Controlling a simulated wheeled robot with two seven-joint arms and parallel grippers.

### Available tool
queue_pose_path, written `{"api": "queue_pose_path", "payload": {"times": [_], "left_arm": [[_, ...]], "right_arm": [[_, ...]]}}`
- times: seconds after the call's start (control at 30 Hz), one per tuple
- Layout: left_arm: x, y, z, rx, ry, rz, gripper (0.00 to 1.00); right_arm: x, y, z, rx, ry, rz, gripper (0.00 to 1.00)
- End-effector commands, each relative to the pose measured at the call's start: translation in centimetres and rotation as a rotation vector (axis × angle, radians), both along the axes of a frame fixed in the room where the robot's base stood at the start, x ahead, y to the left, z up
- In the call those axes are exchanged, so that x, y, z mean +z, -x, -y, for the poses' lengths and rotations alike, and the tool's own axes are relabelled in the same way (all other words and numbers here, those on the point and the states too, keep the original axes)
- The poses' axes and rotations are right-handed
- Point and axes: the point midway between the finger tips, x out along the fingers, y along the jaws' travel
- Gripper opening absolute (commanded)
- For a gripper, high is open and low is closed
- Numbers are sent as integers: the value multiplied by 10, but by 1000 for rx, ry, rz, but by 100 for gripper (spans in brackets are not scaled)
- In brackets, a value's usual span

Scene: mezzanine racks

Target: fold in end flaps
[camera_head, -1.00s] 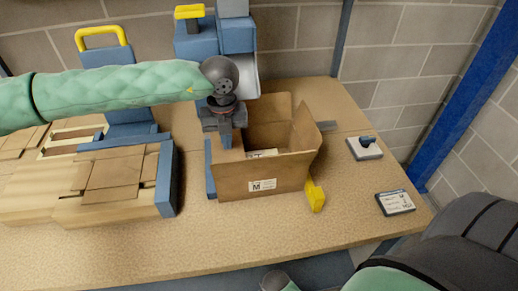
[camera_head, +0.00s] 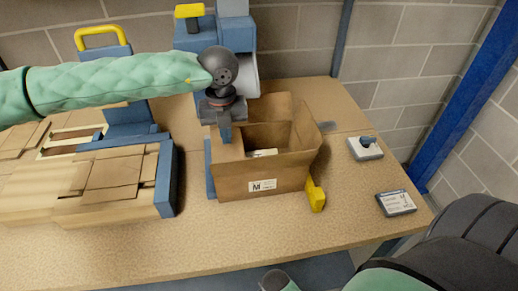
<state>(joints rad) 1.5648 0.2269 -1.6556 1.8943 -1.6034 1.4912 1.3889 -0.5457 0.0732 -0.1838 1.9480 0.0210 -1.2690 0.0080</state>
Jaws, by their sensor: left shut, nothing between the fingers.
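An open brown cardboard box (camera_head: 290,182) with a white label on its front stands on the bench. Its back flap (camera_head: 268,105) stands up and its right end flap (camera_head: 306,127) stands up at the right. The left end flap (camera_head: 229,153) shows just under my left gripper. My left gripper (camera_head: 225,138) is shut and empty, pointing down at the box's left end; whether it touches the flap I cannot tell. A white-labelled item (camera_head: 263,153) shows inside the box. My right gripper is not in view; part of my right arm shows at the lower right.
Flat cardboard pieces (camera_head: 115,178) lie in a blue-ended holder at the left. A blue guide (camera_head: 210,170) and a yellow block (camera_head: 316,195) flank the box. A grey device (camera_head: 365,148) and a labelled pad (camera_head: 396,203) lie at the right. The front bench strip is clear.

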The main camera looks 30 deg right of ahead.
Motion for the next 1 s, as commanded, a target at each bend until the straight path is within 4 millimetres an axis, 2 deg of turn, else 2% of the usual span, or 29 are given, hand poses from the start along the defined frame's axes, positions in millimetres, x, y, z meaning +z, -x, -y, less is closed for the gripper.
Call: {"api": "queue_pose_path", "payload": {"times": [0.7,1.0], "left_arm": [[69,0,0,0,1,1,0],[76,0,0,0,0,0,0]], "right_arm": [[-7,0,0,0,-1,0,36],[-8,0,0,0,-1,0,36]]}}
